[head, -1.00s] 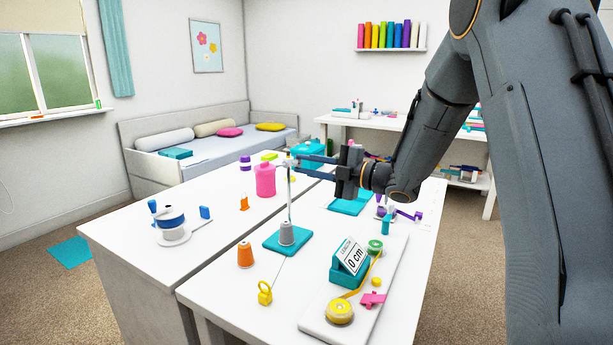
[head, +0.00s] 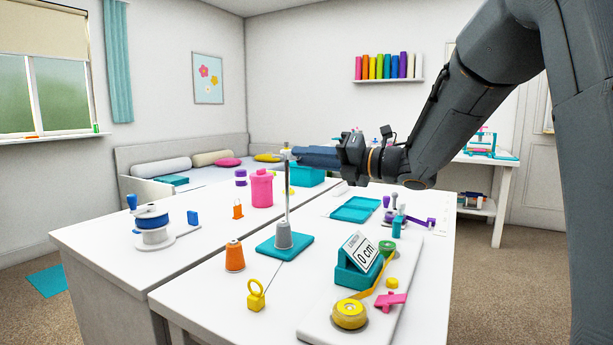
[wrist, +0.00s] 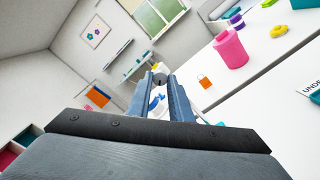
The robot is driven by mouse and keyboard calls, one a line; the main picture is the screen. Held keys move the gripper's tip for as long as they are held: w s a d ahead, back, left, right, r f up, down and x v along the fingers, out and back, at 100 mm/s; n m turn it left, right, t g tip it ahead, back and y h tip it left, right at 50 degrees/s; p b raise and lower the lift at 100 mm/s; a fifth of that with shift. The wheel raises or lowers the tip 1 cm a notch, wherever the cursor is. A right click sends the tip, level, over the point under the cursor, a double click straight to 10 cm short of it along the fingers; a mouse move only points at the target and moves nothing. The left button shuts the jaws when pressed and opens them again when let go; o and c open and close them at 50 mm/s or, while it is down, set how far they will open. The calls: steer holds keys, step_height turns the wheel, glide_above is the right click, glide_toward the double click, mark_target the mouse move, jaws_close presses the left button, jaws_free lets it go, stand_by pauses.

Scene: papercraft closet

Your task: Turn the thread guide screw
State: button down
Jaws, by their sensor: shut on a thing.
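The thread guide stand has a teal base (head: 285,247) with a grey thread spool (head: 283,235) and a thin upright post (head: 287,195) on the near table. The thread guide screw is at the top of this post (head: 286,149), small and pale. My gripper (head: 296,154) reaches in level from the right at the post top, its fingers shut on the screw. In the wrist view the fingertips (wrist: 160,82) close around a small grey round end (wrist: 159,77). The fingers hide most of the screw, so its turn angle cannot be told.
A pink canister (head: 261,188) stands behind the post.

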steer(key=n+b, duration=0.4)
steer(key=b, duration=0.2)
stand_by(0.4)
steer(key=c, duration=1.6)
jaws_free()
steer(key=shift+v, duration=3.9)
